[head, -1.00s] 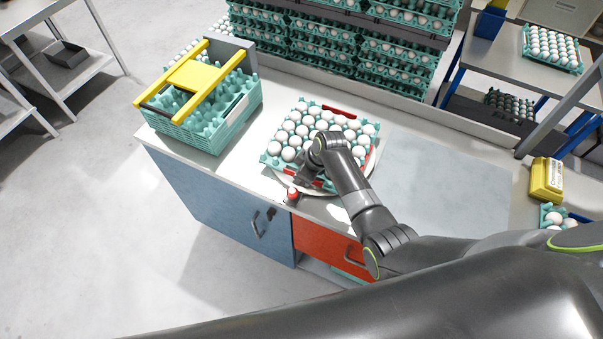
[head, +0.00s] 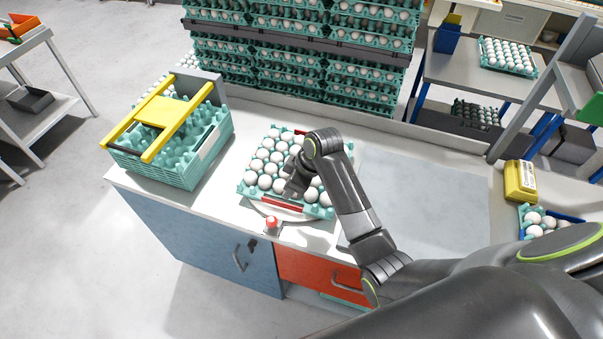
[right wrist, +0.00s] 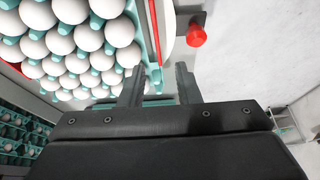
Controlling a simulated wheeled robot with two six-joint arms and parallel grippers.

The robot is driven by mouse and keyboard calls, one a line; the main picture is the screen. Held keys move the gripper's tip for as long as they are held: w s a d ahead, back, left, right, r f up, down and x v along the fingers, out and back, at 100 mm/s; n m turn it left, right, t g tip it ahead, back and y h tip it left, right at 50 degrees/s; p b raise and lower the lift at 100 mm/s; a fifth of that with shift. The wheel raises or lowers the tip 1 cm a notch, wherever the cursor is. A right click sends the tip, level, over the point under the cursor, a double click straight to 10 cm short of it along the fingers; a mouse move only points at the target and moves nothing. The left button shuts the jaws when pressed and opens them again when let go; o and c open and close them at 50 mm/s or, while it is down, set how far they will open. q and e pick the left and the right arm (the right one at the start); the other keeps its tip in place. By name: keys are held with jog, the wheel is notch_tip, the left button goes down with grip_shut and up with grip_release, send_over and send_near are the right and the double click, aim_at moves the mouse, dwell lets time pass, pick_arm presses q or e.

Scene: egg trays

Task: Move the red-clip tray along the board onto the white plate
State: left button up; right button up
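The red-clip tray (head: 243,186) is a teal egg tray full of white eggs, with a red clip (head: 282,204) on its near edge and another on its far edge. It lies over the round white plate (head: 262,208), whose rim shows only at the near side; the rest is hidden. My right gripper (head: 291,190) is above the tray's near edge. In the right wrist view its two fingers (right wrist: 161,85) are apart, with nothing clamped between them; the tray edge and red clip lie just beyond. My left gripper is not in view.
A red knob (head: 271,225) stands at the counter's front edge near the plate. A stack of empty teal trays (head: 190,165) with a yellow frame stands left. Tall stacks of filled trays (head: 300,75) are behind. A flat grey board (head: 420,200) lies clear at right.

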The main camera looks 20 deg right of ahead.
jog(key=b+v, duration=0.1)
jog(key=v, duration=0.6)
jog(key=shift+s, duration=0.1)
dwell(0.4)
